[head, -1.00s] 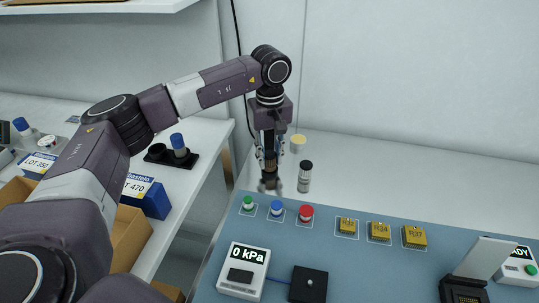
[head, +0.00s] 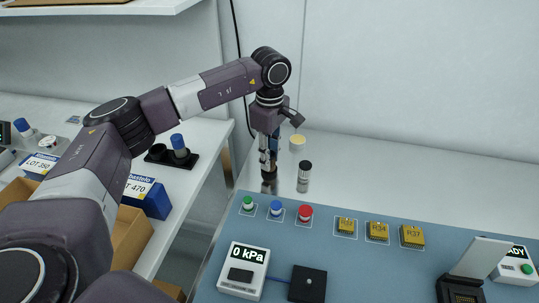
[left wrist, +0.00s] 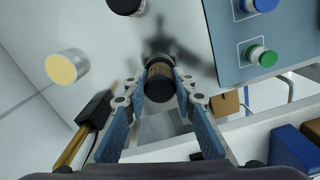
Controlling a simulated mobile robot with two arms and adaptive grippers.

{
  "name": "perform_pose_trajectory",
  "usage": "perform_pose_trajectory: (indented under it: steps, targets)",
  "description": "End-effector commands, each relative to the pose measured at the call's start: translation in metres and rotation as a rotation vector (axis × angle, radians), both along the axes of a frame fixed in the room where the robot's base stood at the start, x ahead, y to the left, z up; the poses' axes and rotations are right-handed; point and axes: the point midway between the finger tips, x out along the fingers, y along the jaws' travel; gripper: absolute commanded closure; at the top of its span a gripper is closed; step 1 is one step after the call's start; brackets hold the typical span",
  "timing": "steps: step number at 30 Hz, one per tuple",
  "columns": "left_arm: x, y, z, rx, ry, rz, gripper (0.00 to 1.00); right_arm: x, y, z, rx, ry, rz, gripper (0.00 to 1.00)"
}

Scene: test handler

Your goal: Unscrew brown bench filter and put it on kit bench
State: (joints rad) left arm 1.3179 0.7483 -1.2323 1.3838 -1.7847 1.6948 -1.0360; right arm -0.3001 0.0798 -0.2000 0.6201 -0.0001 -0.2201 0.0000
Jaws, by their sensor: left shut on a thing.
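The brown filter (left wrist: 159,72) has a dark end and a brown band. It stands between the fingers of my left gripper (left wrist: 160,92) in the left wrist view. My right gripper is not in view.
A black-capped cylinder (head: 304,176) and a yellow-topped one (head: 297,144) stand close on the right. Green, blue and red knobs (head: 276,209) line the blue mat (head: 400,262). On the left bench (head: 205,150) a black holder (head: 187,165) carries a blue-capped cylinder, beside blue bins (head: 150,196).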

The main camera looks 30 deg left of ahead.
Motion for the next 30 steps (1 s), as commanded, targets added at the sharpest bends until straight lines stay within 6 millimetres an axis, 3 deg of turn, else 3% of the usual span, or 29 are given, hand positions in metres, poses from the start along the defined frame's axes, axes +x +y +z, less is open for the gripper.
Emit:
perform_pose_trajectory:
  steps: [10,20,21,23,30]
  targets:
    - [-0.0001,-0.0017,-0.0007,-0.002,0.004,0.387,0.97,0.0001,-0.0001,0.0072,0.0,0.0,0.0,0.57]
    - [-0.0001,-0.0017,-0.0018,-0.002,0.004,0.449,0.97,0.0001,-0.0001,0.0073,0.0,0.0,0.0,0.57]
    - [-0.0002,-0.0017,-0.0018,-0.002,0.004,0.449,0.73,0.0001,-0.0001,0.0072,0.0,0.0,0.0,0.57]
    - [-0.0002,-0.0016,-0.0018,-0.002,0.004,0.448,0.67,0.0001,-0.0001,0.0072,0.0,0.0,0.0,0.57]
    - [0.0004,-0.0007,-0.0009,-0.001,0.002,0.447,0.67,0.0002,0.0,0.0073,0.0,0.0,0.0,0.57]
